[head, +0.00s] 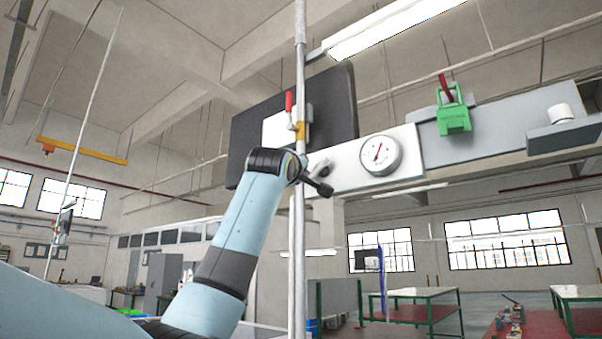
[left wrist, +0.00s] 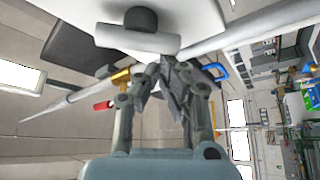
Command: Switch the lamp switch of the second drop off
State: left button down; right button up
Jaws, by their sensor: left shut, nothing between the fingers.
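My left gripper (head: 322,178) is raised beside the vertical grey pole (head: 300,95), which partly hides the wrist. In the left wrist view its fingers (left wrist: 172,75) are together and empty. Just beyond them is a pale fitting with a rounded grey body (left wrist: 137,40) and a dark knob (left wrist: 140,19). Whether it touches the fingers I cannot tell. A white plate with a red lever (head: 289,103) and a yellow part (head: 301,130) is just above the wrist in the head view. Which part is the second drop's lamp switch I cannot tell. My right gripper is out of view.
A dark panel (head: 335,90) is behind the pole. A round gauge (head: 380,155) sits on a white board to the right, then a green clamp (head: 453,119) and a white knob (head: 560,113). A blue handle (left wrist: 216,71) is close right of the fingers in the wrist view.

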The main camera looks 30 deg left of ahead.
pick_arm(q)
jog(key=shift+d+f+n+g+y+b, duration=0.1)
jog(key=shift+f+n+g+y+b, duration=0.2)
jog(key=shift+n+g, duration=0.6)
jog(key=shift+d+f+n+g+y+b, duration=0.1)
jog(key=shift+f+n+g+b, duration=0.2)
jog(key=shift+n, duration=1.15)
jog(key=shift+f+n+g+y+b, duration=0.35)
jog(key=shift+n+g, duration=0.35)
jog(key=shift+n, duration=0.45)
jog(key=shift+n+h, duration=0.35)
jog(key=shift+n, duration=0.15)
jog(key=shift+d+f, duration=0.1)
